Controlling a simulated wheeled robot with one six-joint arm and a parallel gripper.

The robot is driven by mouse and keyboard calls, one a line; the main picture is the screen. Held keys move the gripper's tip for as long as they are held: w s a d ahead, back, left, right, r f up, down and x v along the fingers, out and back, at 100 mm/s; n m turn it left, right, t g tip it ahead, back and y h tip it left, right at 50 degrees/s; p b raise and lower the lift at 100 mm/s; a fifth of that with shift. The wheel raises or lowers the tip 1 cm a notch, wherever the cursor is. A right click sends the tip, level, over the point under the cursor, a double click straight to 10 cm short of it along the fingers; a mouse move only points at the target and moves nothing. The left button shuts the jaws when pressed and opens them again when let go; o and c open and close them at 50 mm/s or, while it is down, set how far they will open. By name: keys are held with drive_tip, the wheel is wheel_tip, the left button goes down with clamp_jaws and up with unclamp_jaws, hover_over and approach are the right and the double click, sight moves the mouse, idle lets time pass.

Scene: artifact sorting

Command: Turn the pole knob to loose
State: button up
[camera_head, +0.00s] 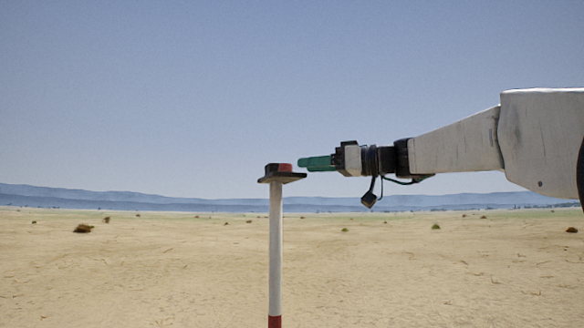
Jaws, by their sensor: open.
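The pole (275,250) stands upright, white with a red band low in the picture. A dark flat plate (284,178) sits on its top. On the plate is the knob (284,168), small and red with a dark part at its left. My gripper (302,163) comes in level from the right, with green fingers pointing left at the knob. The fingertips are just right of the knob and slightly above the plate, with a small gap seen in this view. The gripper is open and holds nothing visible. From this side the fingers overlap, and the knob's turn setting cannot be read.
Flat sandy ground (150,265) with a few low shrubs (83,228) spreads all round. Distant hills line the horizon. The air around the pole top is clear apart from my arm at the right. A dark cable hangs below my wrist.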

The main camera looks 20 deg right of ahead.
sight(286, 169)
drive_tip(key=shift+x, duration=2.75)
drive_tip(key=c, duration=1)
